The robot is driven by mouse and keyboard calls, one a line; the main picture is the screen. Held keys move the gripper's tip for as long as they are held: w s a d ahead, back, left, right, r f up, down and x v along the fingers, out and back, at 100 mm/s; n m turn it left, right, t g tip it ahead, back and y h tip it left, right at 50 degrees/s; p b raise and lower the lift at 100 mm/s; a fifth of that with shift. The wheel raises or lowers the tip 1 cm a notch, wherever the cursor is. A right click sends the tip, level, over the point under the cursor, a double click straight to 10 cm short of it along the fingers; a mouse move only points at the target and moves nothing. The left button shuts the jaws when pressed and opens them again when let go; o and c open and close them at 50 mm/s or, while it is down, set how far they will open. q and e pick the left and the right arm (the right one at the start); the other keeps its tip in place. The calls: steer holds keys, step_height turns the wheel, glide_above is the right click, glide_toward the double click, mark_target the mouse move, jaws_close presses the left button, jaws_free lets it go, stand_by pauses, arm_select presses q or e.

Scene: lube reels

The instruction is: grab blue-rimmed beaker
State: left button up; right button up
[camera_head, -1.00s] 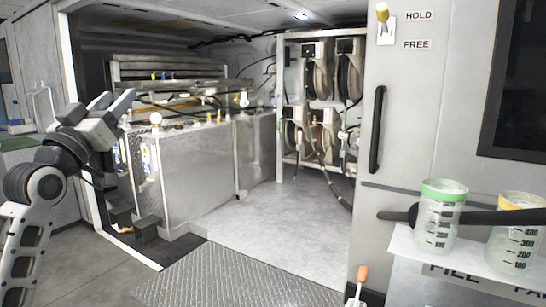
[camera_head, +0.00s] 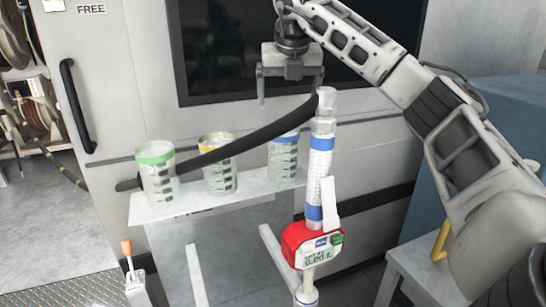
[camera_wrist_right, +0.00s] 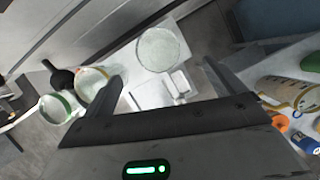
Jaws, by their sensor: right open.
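The blue-rimmed beaker (camera_head: 283,162) is clear with dark markings and stands upright at the right end of a white shelf (camera_head: 215,201). Its upper right is partly hidden behind a hose nozzle. My right gripper (camera_head: 289,92) is open and empty above it, pointing down in the head view. In the right wrist view the beaker (camera_wrist_right: 160,50) shows as a pale round opening ahead of the open jaws (camera_wrist_right: 163,85), slightly left of centre, apart from both fingers. My left gripper is out of view.
A green-rimmed beaker (camera_head: 158,176) and a yellow-rimmed beaker (camera_head: 219,166) stand left on the shelf. A dark curved bar (camera_head: 245,138) crosses by the beakers. A nozzle with a red meter (camera_head: 310,245) stands in front. A measuring jug (camera_wrist_right: 290,92) shows at right in the wrist view.

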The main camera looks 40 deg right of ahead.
mark_target(283, 138)
steer(key=shift+a+p+x, duration=0.2)
steer(key=shift+p+x, duration=0.2)
steer(key=shift+x, duration=3)
steer(key=shift+a+p+x, duration=0.2)
steer(key=shift+p+x, duration=0.2)
steer(key=shift+x, duration=3)
steer(key=shift+s+f, duration=0.1)
steer(key=shift+s, duration=0.05)
steer(key=c, duration=1.3)
